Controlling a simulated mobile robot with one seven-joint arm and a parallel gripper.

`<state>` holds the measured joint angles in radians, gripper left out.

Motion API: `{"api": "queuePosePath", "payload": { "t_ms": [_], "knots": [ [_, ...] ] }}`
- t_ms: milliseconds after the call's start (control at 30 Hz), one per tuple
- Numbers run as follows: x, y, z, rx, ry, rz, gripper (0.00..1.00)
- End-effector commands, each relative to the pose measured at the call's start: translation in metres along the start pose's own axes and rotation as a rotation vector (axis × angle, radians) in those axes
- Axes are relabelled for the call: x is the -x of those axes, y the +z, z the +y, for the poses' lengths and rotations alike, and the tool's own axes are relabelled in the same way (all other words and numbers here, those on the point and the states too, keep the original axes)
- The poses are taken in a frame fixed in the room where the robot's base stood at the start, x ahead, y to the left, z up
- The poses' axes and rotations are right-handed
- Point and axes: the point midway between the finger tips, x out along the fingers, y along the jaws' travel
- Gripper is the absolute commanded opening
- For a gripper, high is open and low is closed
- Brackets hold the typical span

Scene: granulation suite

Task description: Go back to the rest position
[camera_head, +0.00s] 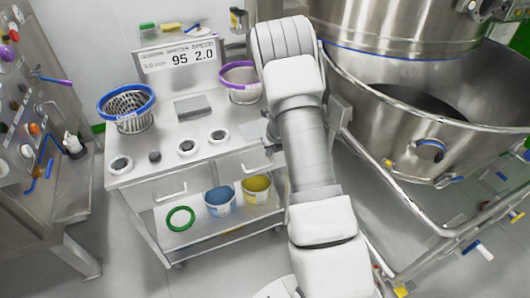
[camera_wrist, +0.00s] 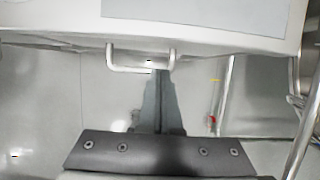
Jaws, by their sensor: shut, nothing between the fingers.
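My gripper (camera_wrist: 160,74) shows in the wrist view with its grey fingers together and nothing between them. Its tips are close to a drawer handle (camera_wrist: 113,62) in the picture, but I cannot tell whether they touch it. In the head view my arm hangs down past the right side of the steel cart (camera_head: 190,246), and most of the gripper is hidden behind the arm.
The cart carries a blue-rimmed basket (camera_head: 127,108), a purple-rimmed basket (camera_head: 241,84) and a display (camera_head: 178,57) reading "95 2.0". Below are a blue tub (camera_head: 220,202), a yellow tub (camera_head: 256,190) and a green ring (camera_head: 180,219). A large steel vessel (camera_head: 400,120) stands close right.

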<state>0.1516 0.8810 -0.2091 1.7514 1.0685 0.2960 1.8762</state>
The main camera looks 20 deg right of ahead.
Motion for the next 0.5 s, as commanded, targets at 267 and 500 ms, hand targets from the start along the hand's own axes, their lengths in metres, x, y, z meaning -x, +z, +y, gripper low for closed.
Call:
{"api": "queuePosePath", "payload": {
  "t_ms": [267, 500],
  "knots": [
    [0.009, 0.000, -0.004, 0.000, 0.000, 0.001, 0.00],
    [0.043, 0.016, 0.013, 0.152, 0.031, -0.030, 0.00]
  ]
}}
